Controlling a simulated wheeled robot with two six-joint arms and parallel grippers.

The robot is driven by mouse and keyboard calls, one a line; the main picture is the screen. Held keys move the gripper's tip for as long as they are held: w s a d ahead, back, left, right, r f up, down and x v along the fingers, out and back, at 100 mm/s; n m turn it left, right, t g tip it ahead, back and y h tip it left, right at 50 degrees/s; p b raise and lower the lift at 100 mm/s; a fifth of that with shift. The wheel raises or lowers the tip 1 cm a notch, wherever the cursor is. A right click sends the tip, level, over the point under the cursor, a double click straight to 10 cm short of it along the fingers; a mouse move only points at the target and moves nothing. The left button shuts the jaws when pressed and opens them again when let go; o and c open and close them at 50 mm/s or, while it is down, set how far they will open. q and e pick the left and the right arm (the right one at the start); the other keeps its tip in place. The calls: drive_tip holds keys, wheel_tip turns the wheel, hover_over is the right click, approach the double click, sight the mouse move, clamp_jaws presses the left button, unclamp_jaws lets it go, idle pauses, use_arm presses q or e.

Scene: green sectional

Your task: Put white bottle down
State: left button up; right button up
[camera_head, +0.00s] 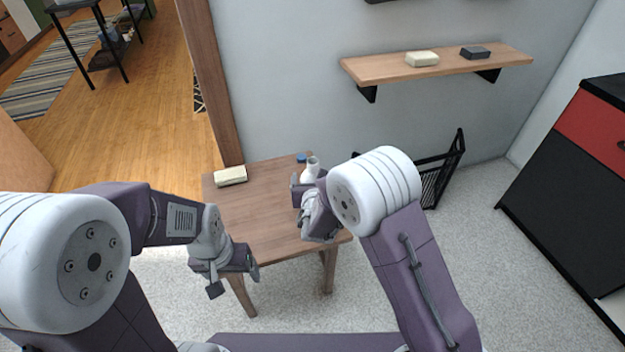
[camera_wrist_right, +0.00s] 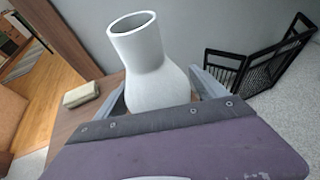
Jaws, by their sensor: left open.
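The white bottle (camera_head: 312,168) has a round body and a narrower open neck. It is upright, slightly tilted, in the right wrist view (camera_wrist_right: 150,75). My right gripper (camera_head: 308,183) has a finger against each side of the bottle's body and is shut on it. The bottle is over the back right part of the small wooden table (camera_head: 255,215); its base is hidden, so I cannot tell whether it touches the top. My left gripper (camera_head: 235,281) is open and empty by the table's front left edge.
A cream block (camera_head: 230,175) lies at the table's back left corner, and a small blue item (camera_head: 301,157) at its back edge. The middle of the top is clear. A wall shelf (camera_head: 440,65) hangs above. A black rack (camera_head: 440,175) stands right of the table.

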drive_tip(key=p+v, duration=0.2)
drive_tip(key=v, duration=1)
drive_tip(key=shift+p, duration=0.35)
drive_tip(key=shift+r, duration=0.1)
